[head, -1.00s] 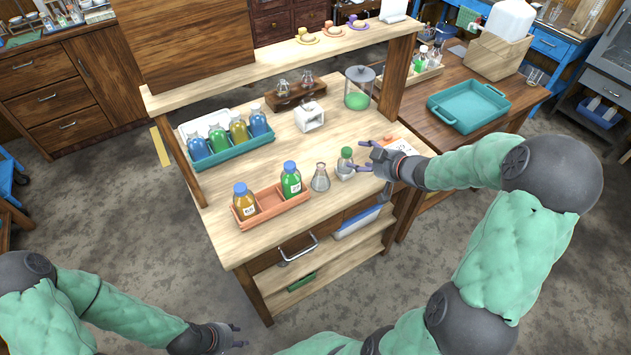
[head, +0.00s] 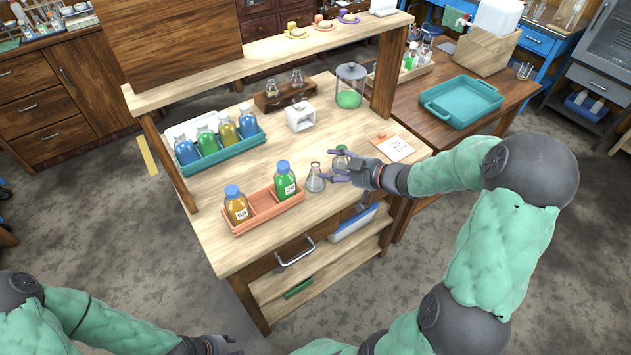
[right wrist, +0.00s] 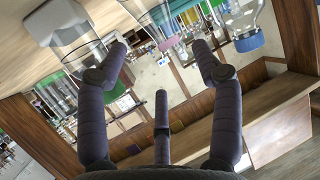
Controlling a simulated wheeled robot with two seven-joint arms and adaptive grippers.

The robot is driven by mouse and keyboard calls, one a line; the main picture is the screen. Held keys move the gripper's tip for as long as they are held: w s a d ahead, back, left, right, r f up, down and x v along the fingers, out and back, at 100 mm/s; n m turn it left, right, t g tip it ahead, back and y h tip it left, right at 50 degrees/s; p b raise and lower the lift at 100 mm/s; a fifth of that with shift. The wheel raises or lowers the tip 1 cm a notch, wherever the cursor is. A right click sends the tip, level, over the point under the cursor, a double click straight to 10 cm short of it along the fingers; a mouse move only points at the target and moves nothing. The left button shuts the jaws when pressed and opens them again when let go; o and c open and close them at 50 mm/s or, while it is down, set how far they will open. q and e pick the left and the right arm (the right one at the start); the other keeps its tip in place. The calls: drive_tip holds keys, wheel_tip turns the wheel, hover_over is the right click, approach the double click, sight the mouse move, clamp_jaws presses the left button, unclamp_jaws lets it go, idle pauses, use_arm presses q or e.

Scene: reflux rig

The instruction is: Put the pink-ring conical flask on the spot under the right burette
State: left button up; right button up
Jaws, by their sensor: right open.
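A clear conical flask (head: 316,180) stands upright on the wooden bench, right of the green bottle. In the right wrist view a pink ring (right wrist: 168,44) on clear glass shows between and beyond my fingertips; it seems to be on this flask. My right gripper (head: 338,166) is open beside the flask, at its right, with no clear contact. A green-capped clear vessel (head: 341,158) stands just behind the gripper, partly hidden by it. My left gripper (head: 222,344) is at the bottom edge, partly cut off. I see no burette or marked spot under one.
An orange tray (head: 265,207) holds an amber and a green bottle (head: 285,181). A teal tray (head: 222,153) of several bottles and a white balance-like block (head: 300,116) stand behind. A numbered card (head: 395,148) lies at the right.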

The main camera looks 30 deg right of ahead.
sight(324, 185)
drive_tip(key=shift+w+a+f+b, duration=0.4)
drive_tip(key=shift+w+f+b, duration=0.15)
drive_tip(key=shift+w, duration=0.1)
drive_tip(key=shift+w+a+f+b, duration=0.4)
drive_tip(key=shift+w+f+b, duration=0.1)
drive_tip(key=shift+w+f, duration=0.1)
drive_tip(key=shift+w+a, duration=0.15)
drive_tip(key=shift+w, duration=0.25)
clamp_jaws()
